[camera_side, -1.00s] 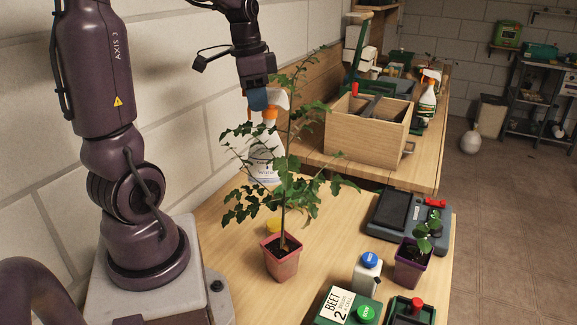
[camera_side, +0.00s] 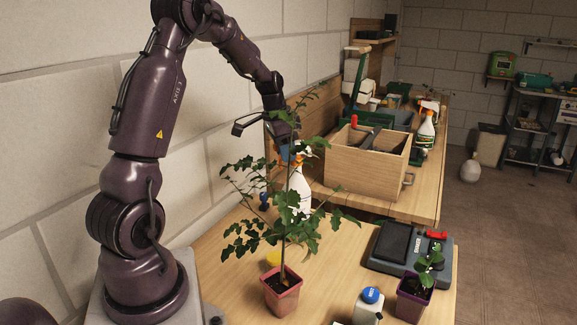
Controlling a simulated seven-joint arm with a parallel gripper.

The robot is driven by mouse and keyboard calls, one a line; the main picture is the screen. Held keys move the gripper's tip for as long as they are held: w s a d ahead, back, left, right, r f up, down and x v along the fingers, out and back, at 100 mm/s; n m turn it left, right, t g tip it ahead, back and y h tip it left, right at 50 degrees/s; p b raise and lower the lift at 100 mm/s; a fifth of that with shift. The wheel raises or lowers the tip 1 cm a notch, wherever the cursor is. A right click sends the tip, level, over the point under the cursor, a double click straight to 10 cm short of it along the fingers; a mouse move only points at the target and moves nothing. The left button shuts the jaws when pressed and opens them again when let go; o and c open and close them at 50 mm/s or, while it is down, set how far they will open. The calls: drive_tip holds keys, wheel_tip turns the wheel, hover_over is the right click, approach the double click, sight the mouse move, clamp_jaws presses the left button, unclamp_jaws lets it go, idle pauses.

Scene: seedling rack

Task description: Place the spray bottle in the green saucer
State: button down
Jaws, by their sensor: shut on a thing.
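My gripper (camera_side: 285,151) is shut on the head of a white spray bottle (camera_side: 302,190) with an orange collar. The bottle hangs roughly upright from it, behind the leafy plant. Leaves cover parts of the bottle and its lower end, so I cannot tell whether it touches the bench. I cannot make out the green saucer in this view; the plant hides part of the bench. A second spray bottle (camera_side: 426,131) with an orange head stands on the far bench.
The tall plant's pink pot (camera_side: 282,294) stands in front. A wooden crate (camera_side: 365,163) is on the bench behind. At right are a dark scale-like device (camera_side: 408,250), a purple pot (camera_side: 412,300) and a blue-capped bottle (camera_side: 368,308). A yellow item (camera_side: 273,258) shows behind the plant.

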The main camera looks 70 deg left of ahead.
sight(293, 182)
drive_tip(key=shift+w+a+f, duration=0.25)
drive_tip(key=shift+w+f, duration=0.05)
drive_tip(key=shift+f, duration=0.15)
drive_tip(key=shift+w+a+f, duration=0.25)
drive_tip(key=shift+f, duration=0.15)
drive_tip(key=shift+s+x, duration=0.15)
drive_tip(key=shift+x, duration=0.55)
drive_tip(key=shift+s+x, duration=0.15)
drive_tip(key=shift+x, duration=0.55)
drive_tip(key=shift+f, duration=0.15)
drive_tip(key=shift+f, duration=0.1)
drive_tip(key=c, duration=0.9)
unclamp_jaws()
